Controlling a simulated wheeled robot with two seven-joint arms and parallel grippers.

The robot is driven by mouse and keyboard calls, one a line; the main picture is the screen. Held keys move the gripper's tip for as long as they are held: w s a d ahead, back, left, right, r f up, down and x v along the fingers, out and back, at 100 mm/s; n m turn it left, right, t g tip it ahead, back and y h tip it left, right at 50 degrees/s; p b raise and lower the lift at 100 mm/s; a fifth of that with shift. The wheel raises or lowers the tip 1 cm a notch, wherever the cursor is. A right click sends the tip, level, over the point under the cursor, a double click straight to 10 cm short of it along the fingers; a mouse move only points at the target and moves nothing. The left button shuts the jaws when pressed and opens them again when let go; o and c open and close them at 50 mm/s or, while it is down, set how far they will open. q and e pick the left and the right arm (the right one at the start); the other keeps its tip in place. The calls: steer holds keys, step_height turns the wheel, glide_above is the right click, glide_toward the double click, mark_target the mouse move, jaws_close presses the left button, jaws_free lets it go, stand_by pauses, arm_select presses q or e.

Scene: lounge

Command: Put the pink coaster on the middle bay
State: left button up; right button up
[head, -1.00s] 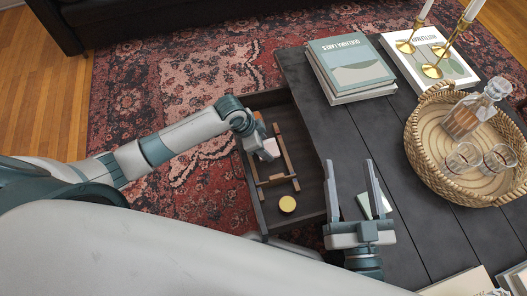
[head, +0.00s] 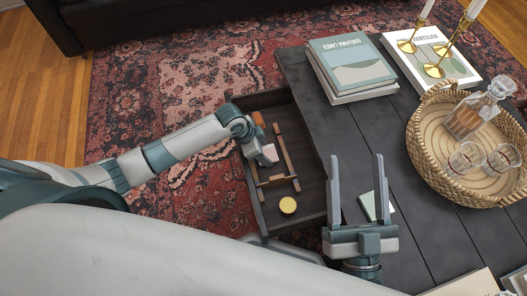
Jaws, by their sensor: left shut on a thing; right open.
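My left gripper (head: 267,156) reaches down into the open drawer (head: 312,150) of the dark table. It is shut on a small pale pink piece, which I take to be the pink coaster (head: 270,152); the arm hides much of it. Thin wooden strips (head: 287,150) divide the drawer floor into bays. The held piece is over the left part of the drawer, beside the long strip; I cannot tell whether it touches the floor. My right gripper (head: 357,160) is open and empty, above the table's near edge, fingers pointing away from me.
A yellow round piece (head: 288,205) lies at the drawer's near end. An orange-brown piece (head: 258,118) is at the far end. The table holds stacked books (head: 350,62), a wicker tray (head: 424,150) with decanter and glasses, candlesticks (head: 434,70) and a pale green card (head: 368,206).

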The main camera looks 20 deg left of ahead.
arm_select(q)
steer(key=shift+f, duration=0.1)
arm_select(e)
steer(key=shift+r, duration=0.1)
arm_select(q)
steer(key=o, duration=1.2)
steer(key=shift+a+r, duration=0.1)
steer(key=shift+r, duration=0.25)
steer(key=shift+p+v, duration=1.75)
steer(key=shift+v, duration=4)
arm_select(e)
step_height(320, 180, down, 12)
steer(key=w+d+g+h, duration=0.1)
steer(key=w+g+h, duration=0.1)
steer(key=g, duration=0.5)
steer(key=shift+d, duration=0.35)
arm_select(q)
steer(key=shift+s+f, duration=0.1)
arm_select(e)
steer(key=shift+r, duration=0.15)
